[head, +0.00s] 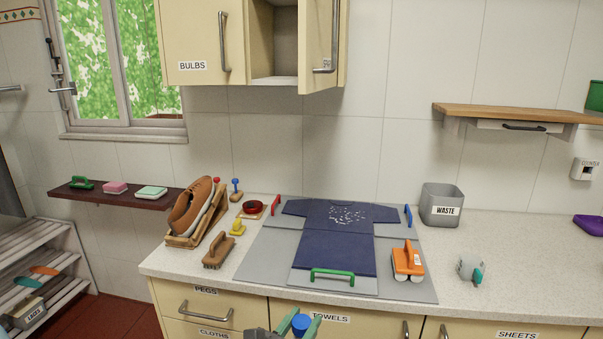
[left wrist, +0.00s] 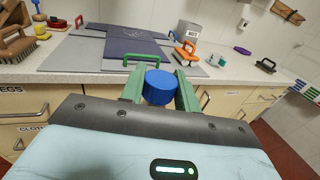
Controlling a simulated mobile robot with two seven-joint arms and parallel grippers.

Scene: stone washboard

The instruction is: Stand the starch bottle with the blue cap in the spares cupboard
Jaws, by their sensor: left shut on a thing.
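The blue cap of the starch bottle (head: 300,322) shows at the bottom edge of the head view, in front of the drawers. My left gripper (head: 298,325) is shut on the bottle, with a green finger on either side of the cap. The left wrist view also shows the blue cap (left wrist: 158,87) between the fingers; the bottle's body is hidden. The cupboard with a partly readable label beginning "SP" (head: 320,45) hangs on the wall at the top, right of the BULBS door. Its door stands open and part of its shelf shows. My right gripper is not in view.
The BULBS door (head: 194,45) is closed. On the counter are a shoe on a stand (head: 192,208), brushes, a folding board (head: 262,262) with a dark shirt, an orange tool (head: 407,260) and a WASTE bin (head: 441,205). A wooden shelf (head: 500,113) hangs right.

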